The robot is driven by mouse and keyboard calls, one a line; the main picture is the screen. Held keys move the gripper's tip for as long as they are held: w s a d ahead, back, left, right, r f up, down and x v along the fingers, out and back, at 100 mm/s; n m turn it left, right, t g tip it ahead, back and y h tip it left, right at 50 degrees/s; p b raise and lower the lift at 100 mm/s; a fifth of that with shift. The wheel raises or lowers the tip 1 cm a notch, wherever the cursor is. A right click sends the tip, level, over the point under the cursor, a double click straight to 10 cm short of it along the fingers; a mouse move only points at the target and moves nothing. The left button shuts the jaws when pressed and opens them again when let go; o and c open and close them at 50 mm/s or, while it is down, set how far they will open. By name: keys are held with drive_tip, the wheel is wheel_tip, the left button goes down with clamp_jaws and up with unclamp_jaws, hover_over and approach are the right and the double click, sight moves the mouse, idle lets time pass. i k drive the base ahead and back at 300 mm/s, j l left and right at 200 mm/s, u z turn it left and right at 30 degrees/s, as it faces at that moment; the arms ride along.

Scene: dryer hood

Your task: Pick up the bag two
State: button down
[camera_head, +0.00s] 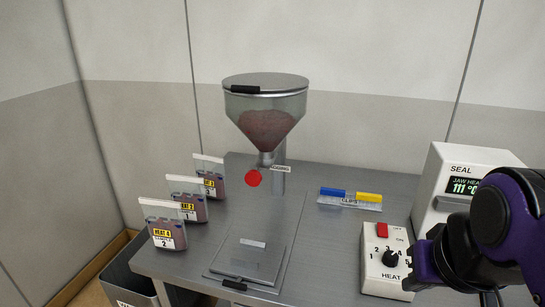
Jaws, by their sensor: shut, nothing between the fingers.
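Three clear bags with dark reddish contents and white top strips stand in a row on the left of the metal table. The nearest, bag two (163,228), has a yellow "HEAT 4" label and a large "2". It stands upright at the table's left edge. Behind it are bag one (188,202) and, farthest back, bag three (210,178). My purple and black arm comes in at the lower right. Its dark end, my gripper (421,272), is shut and empty by the switch box, far to the right of bag two. Its fingers are hard to make out.
A hopper (266,112) with reddish contents stands at the back centre, above a flat plate (250,262). A clip holder (350,199) lies right of centre. The switch box (382,245) and the sealer (470,165) stand right. A grey bin (125,280) is below left.

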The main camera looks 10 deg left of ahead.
sight(165, 221)
drive_tip(key=k+u, duration=0.15)
drive_tip(key=u, duration=0.3)
drive_tip(key=k+j+u, duration=0.1)
drive_tip(key=u, duration=0.35)
drive_tip(key=k+j+u, duration=0.1)
drive_tip(key=u, duration=0.3)
drive_tip(key=j, duration=0.1)
